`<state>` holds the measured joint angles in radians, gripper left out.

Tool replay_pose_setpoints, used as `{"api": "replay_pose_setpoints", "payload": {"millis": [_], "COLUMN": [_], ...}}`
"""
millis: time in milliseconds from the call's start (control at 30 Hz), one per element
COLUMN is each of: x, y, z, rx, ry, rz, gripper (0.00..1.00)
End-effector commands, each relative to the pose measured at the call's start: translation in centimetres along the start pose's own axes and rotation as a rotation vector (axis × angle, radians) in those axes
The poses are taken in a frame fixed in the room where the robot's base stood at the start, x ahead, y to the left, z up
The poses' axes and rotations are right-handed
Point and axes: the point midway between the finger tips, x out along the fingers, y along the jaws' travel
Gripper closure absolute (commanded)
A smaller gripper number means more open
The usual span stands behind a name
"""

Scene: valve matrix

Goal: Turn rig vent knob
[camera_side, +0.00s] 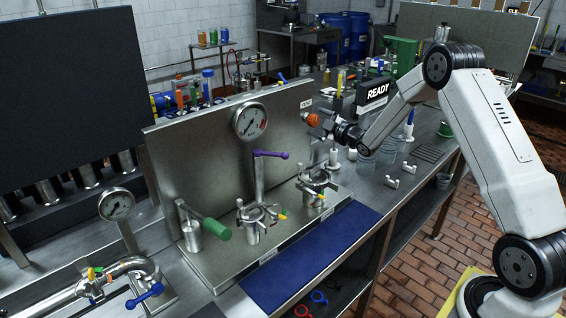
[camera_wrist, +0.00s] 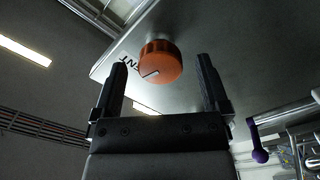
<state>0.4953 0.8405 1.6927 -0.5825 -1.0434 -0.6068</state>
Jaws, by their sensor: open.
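The vent knob is a round orange knob (camera_wrist: 161,63) on the metal panel, with a thin pointer line on its face and part of a label, "NT", beside it in the wrist view. In the side view the knob (camera_side: 312,119) sits at the panel's upper right edge. My gripper (camera_wrist: 163,82) is open, with one dark finger on either side of the knob as seen in the wrist view. The fingers appear apart from the knob, though the exact gap cannot be told. In the side view my gripper (camera_side: 328,128) is right beside the knob and partly blurred with it.
The metal panel (camera_side: 200,150) carries a pressure gauge (camera_side: 250,121). In front stand a purple-handled valve (camera_side: 270,154), a green-handled lever (camera_side: 216,228) and clamp-like fittings. A blue mat (camera_side: 310,258) lies at the front edge. Clear cups (camera_side: 388,150) stand right of the panel.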

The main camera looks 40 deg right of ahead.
Motion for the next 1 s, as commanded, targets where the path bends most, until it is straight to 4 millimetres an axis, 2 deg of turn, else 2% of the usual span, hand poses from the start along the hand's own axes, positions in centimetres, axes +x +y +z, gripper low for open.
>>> {"api": "replay_pose_setpoints", "payload": {"millis": [233, 633, 667, 933, 967, 1000], "x": [1.7, 2.1, 2.1, 2.1, 2.1, 2.1], "y": [-0.1, 0.0, 0.0, 0.0, -0.1, -0.1], "z": [0.0, 0.0, 0.0, 0.0, 0.0, 0.0], "rx": [0.001, 0.001, 0.001, 0.001, 0.001, 0.001], "ry": [0.000, -0.001, -0.001, -0.001, -0.001, -0.001], "rz": [-0.001, -0.001, -0.001, -0.001, -0.001, -0.002], "gripper": [0.04, 0.04, 0.08, 0.93, 0.99, 0.99]}}
